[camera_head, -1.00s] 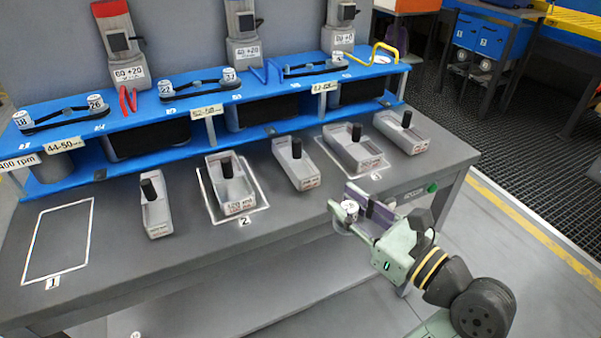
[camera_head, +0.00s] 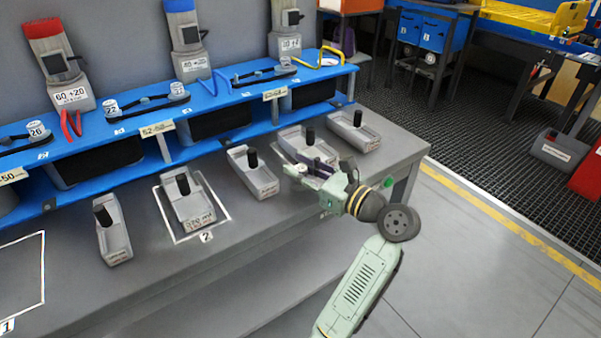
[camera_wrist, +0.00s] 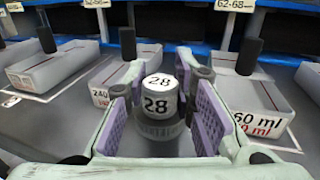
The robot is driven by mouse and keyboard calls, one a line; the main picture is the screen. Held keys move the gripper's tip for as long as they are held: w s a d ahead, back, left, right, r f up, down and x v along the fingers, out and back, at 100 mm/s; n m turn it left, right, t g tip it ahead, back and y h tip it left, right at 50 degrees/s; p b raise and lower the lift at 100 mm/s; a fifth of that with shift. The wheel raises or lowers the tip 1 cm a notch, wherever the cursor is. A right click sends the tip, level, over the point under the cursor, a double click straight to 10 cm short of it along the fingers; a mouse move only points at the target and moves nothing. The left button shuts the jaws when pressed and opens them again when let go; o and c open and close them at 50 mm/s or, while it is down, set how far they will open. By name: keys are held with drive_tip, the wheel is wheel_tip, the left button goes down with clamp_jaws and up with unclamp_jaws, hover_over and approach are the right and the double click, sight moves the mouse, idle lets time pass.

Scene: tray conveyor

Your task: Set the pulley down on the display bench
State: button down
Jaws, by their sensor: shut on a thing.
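My gripper (camera_head: 312,170) is over the right part of a long grey bench (camera_head: 250,220), in front of its right-hand trays. In the wrist view, my gripper (camera_wrist: 158,112) has its two purple pads on either side of the pulley (camera_wrist: 158,103). The pulley is a small white cylinder marked 28, upright on a wider pale flange. It is held between the pads. In the head view the pulley is mostly hidden by the fingers. I cannot tell whether its underside touches the bench top. No sign names a display bench.
Several grey trays with black posts, such as the 60 ml tray (camera_wrist: 250,100), stand close around my gripper. A blue shelf (camera_head: 205,108) with belts and marked pulleys runs behind them. Outlined square 1 (camera_head: 42,285) is empty. Dark matting (camera_head: 440,120) and blue bins (camera_head: 420,32) lie right.

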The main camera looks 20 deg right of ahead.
drive_tip(key=shift+f, duration=0.75)
drive_tip(key=shift+f, duration=0.1)
drive_tip(key=c, duration=1.3)
unclamp_jaws()
drive_tip(key=shift+f, duration=0.1)
drive_tip(key=shift+c, duration=0.2)
drive_tip(key=v, duration=1.2)
drive_tip(key=shift+b, duration=0.45)
drive_tip(key=shift+a, duration=0.1)
